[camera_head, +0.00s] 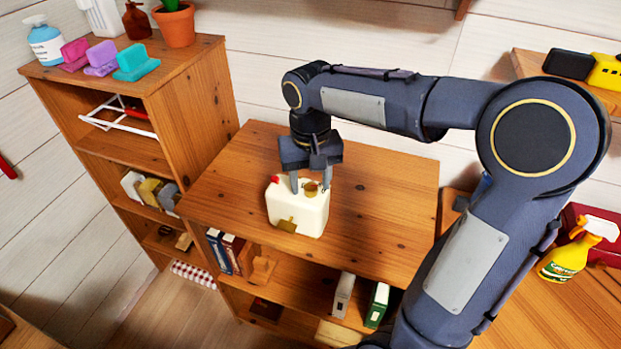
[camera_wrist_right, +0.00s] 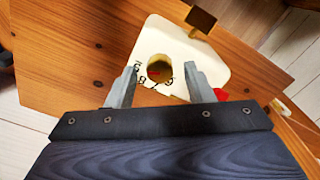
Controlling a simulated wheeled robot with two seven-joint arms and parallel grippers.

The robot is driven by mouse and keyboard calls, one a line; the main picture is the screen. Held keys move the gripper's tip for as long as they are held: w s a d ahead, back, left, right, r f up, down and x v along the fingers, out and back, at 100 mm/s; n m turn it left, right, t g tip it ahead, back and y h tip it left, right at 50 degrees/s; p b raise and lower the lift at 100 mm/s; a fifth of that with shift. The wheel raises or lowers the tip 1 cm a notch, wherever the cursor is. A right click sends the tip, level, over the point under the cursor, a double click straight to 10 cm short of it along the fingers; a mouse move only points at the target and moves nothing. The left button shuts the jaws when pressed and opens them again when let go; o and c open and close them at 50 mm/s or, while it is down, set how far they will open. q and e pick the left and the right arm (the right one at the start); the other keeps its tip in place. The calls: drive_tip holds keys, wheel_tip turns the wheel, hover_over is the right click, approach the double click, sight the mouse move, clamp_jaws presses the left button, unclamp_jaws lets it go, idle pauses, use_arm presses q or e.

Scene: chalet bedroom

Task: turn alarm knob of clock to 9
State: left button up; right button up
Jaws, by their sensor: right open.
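The clock is a cream box (camera_head: 297,213) with a red button (camera_head: 275,180) at its upper left corner, on the wooden table. It also shows in the right wrist view (camera_wrist_right: 172,36). Its round brass knob (camera_head: 311,188) is on top, with black numerals around it; the knob (camera_wrist_right: 159,68) carries a red mark. A brown tab (camera_head: 287,226) sticks out at its front. My right gripper (camera_head: 311,186) points down over the clock, with open fingers on either side of the knob. In the right wrist view the gripper (camera_wrist_right: 159,75) shows a gap around the knob. I cannot tell the number it points to. My left gripper is not visible.
The table top (camera_head: 385,215) is clear around the clock. A taller shelf (camera_head: 195,90) with a plant pot (camera_head: 176,27) and colored blocks stands at left. Books (camera_head: 376,305) sit on the shelf below. A spray bottle (camera_head: 570,256) is at right.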

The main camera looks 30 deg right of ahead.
sight(311, 185)
wheel_tip(311, 185, up, 8)
drive_tip(key=shift+f, duration=0.1)
idle(0.4)
idle(0.4)
drive_tip(key=s+a+f+n+t+y, duration=0.1)
drive_tip(key=s+f, duration=0.3)
drive_tip(key=s, duration=0.4)
drive_tip(key=s+a+f+t+y, duration=0.2)
drive_tip(key=s+a+f+t, duration=0.1)
drive_tip(key=s, duration=0.6)
wheel_tip(311, 185, down, 2)
drive_tip(key=shift+a+f+n+t+y, duration=0.15)
drive_tip(key=shift+n+t+y, duration=0.25)
drive_tip(key=shift+t, duration=0.4)
drive_tip(key=shift+s, duration=0.1)
